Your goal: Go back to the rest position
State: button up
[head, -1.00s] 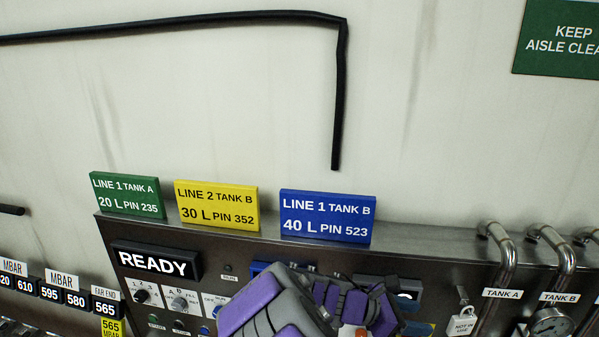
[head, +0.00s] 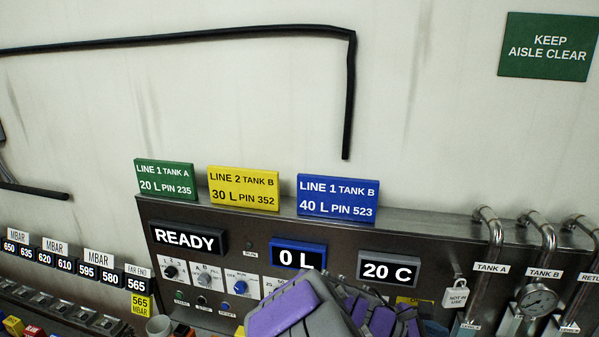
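My arm, purple and grey, shows at the bottom centre of the head view, in front of the lower part of the steel control panel (head: 450,228). My gripper's fingers cannot be made out, so I cannot tell whether it is open or holds anything. The panel's displays read READY (head: 186,238), 0 L (head: 298,257) and 20 C (head: 389,270). The knobs to the left of my arm show clearly, including a blue knob (head: 240,287). Part of the panel behind my arm is hidden.
Green (head: 165,179), yellow (head: 243,189) and blue (head: 338,196) signs stand on the panel's top edge. Pipes (head: 492,250), a gauge (head: 537,300) and a padlock (head: 455,293) are at the right. Pressure labels (head: 90,271) and coloured items (head: 14,325) lie at the lower left.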

jog(key=s+a+f+m+g+y+b, duration=0.15)
jog(key=s+f+m+y+b, duration=0.45)
jog(key=s+f+m+b, duration=0.6)
jog(key=s+a+f+m+y+b, duration=0.4)
jog(key=s+a+f+y+b, duration=0.2)
jog(key=s+a, duration=0.6)
notch_tip(320, 180, down, 2)
jog(key=shift+s+f+y+b, duration=0.2)
jog(key=shift+s+y+b, duration=0.15)
jog(key=shift+s, duration=0.5)
dwell(1.4)
